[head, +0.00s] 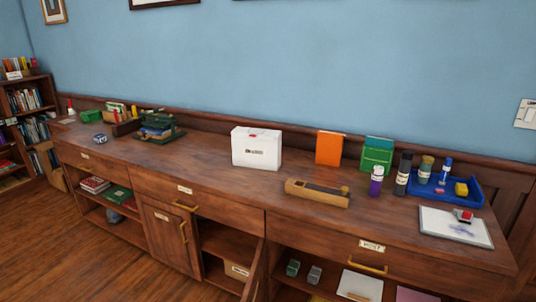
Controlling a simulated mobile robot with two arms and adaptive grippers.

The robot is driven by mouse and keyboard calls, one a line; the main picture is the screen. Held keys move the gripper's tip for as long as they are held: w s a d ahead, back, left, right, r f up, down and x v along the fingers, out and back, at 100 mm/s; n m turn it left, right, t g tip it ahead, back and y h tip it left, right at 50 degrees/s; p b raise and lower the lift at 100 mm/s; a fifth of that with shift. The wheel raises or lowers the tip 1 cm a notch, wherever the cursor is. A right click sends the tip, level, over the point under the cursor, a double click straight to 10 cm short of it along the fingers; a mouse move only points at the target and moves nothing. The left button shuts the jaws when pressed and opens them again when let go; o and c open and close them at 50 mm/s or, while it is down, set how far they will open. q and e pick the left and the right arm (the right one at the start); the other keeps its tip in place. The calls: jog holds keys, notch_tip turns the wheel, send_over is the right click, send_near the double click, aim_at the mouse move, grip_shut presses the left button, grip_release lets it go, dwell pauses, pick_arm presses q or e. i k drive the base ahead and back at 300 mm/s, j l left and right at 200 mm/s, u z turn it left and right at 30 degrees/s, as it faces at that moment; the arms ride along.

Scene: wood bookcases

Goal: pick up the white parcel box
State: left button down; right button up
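The white parcel box (257,151) stands upright on the long wooden counter (220,178), about the middle of the head view. It has a dark printed label on its front and a small red mark on top. Nothing covers it from this side. Neither of my grippers shows in the head view.
A wooden block-like tool (317,194) lies in front of the box to the right. An orange book (329,148), a green box (376,155), a purple bottle (376,181) and a blue tray (470,193) stand further right. A cabinet door (255,272) hangs open below.

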aim_at(249, 152)
jog(key=i+j+z, duration=0.25)
jog(key=z, duration=0.15)
jog(key=i+j+z, duration=0.15)
jog(key=j+z, duration=0.2)
jog(key=j, duration=0.15)
jog(key=i+j, duration=0.15)
jog(key=j, duration=0.3)
jog(key=i+j+z, duration=0.15)
jog(key=j, duration=0.3)
jog(key=i+j, duration=0.15)
jog(key=j, duration=0.35)
jog(key=i+j+z, duration=0.15)
jog(key=j, duration=0.3)
jog(key=i+j, duration=0.1)
jog(key=j, duration=0.4)
jog(key=i+j+z, duration=0.1)
jog(key=j, duration=0.35)
